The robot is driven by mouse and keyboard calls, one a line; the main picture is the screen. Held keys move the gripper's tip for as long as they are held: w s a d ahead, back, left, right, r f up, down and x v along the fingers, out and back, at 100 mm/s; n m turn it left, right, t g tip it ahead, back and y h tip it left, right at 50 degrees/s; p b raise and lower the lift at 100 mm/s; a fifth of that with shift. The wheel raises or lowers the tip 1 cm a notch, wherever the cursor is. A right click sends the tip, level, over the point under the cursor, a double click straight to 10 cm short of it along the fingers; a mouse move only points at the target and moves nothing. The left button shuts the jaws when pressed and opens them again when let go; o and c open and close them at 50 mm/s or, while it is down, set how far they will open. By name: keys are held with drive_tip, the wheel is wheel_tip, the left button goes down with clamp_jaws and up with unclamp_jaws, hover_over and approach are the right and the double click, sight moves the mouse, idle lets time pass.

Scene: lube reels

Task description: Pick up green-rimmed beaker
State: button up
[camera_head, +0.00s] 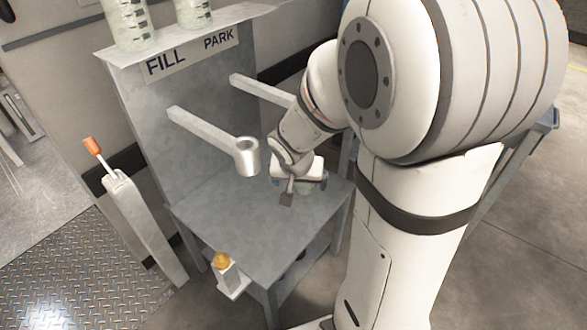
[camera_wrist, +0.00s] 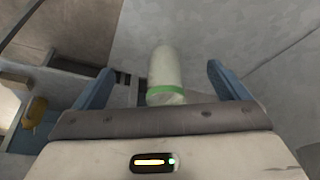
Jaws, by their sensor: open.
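The green-rimmed beaker (camera_wrist: 163,68) is a pale, whitish cylinder with a green band near its end closest to my palm. In the wrist view it lies between the two blue fingers of my gripper (camera_wrist: 160,75), with gaps on both sides. The fingers are spread wide and do not touch it. In the head view my gripper (camera_head: 298,182) is low over the grey bench, beyond the right of the metal cup holder. The beaker is mostly or wholly hidden there by my gripper and wrist.
Two metal arms stick out from the panel marked FILL and PARK (camera_head: 190,52); the left one ends in a ring-like holder (camera_head: 246,157). Glass vessels (camera_head: 126,22) stand on the top ledge. The bench's left (camera_head: 215,205) is clear.

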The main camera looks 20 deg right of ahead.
drive_tip(key=shift+m, duration=0.3)
drive_tip(key=w+d+f+b, duration=0.1)
drive_tip(key=w+d+f, duration=0.1)
drive_tip(key=w+f, duration=0.1)
drive_tip(key=w+d+f+b, duration=0.1)
drive_tip(key=w+d+f, duration=0.1)
drive_tip(key=w, duration=0.4)
drive_tip(key=w+d+f+b, duration=0.1)
drive_tip(key=w+d+f, duration=0.1)
drive_tip(key=w+f, duration=0.2)
drive_tip(key=shift+w+d+f, duration=0.3)
drive_tip(key=shift+d+f, duration=0.05)
drive_tip(key=shift+f, duration=0.1)
drive_tip(key=shift+r, duration=0.1)
drive_tip(key=c, duration=1.1)
drive_tip(key=shift+o, duration=0.2)
drive_tip(key=shift+b, duration=0.4)
